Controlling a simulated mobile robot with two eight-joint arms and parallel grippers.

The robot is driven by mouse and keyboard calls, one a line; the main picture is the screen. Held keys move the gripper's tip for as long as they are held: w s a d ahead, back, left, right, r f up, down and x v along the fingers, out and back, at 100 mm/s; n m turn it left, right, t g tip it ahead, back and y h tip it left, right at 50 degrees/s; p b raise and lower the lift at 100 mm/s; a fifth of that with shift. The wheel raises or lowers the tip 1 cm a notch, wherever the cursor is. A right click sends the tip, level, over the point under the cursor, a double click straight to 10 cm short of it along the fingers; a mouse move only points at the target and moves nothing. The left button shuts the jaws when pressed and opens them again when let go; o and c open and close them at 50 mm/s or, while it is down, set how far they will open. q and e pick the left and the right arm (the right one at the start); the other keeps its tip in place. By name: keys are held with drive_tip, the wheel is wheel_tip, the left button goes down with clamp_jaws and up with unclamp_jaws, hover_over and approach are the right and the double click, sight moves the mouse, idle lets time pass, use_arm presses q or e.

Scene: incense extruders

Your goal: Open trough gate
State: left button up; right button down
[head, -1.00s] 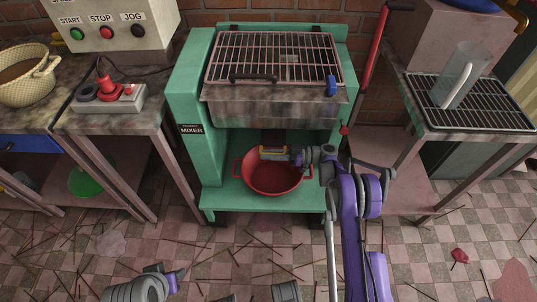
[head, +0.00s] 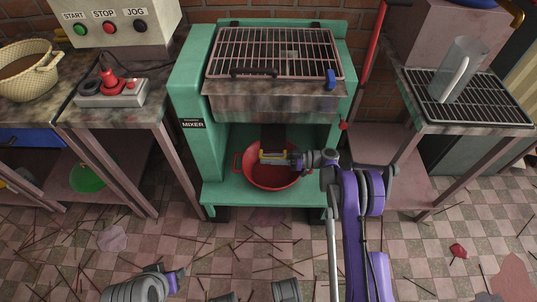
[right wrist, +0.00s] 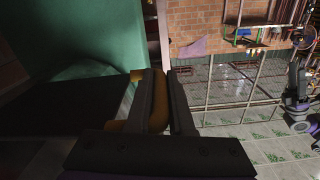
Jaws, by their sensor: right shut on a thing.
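The trough (head: 270,102) is a stained metal box under a wire grate in the green mixer. Below it a dark gate plate (head: 272,136) shows, with a yellow handle (head: 271,155) at its near end. My right gripper (head: 289,158) is shut on this handle, above the red basin. In the right wrist view the orange-yellow handle (right wrist: 157,103) lies between the fingers, and the dark plate (right wrist: 60,112) runs off to the left. My left arm (head: 160,278) shows at the bottom left; its fingertips cannot be made out.
A red basin (head: 272,178) sits on the mixer's green shelf (head: 230,199). A red lever (head: 371,45) stands at the mixer's right. Side tables flank it, the right one holding a clear jug (head: 459,68). Sticks litter the tiled floor.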

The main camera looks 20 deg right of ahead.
use_arm(q)
drive_tip(key=shift+s+a, duration=0.1)
drive_tip(key=shift+s, duration=0.25)
use_arm(e)
drive_tip(key=shift+s+a, duration=0.15)
drive_tip(key=shift+s, duration=0.5)
drive_tip(key=c, duration=1.1)
unclamp_jaws()
use_arm(q)
drive_tip(key=shift+r+p, duration=0.5)
use_arm(e)
drive_tip(key=v, duration=1)
drive_tip(key=shift+s+d+r, duration=0.1)
drive_tip(key=shift+d, duration=0.3)
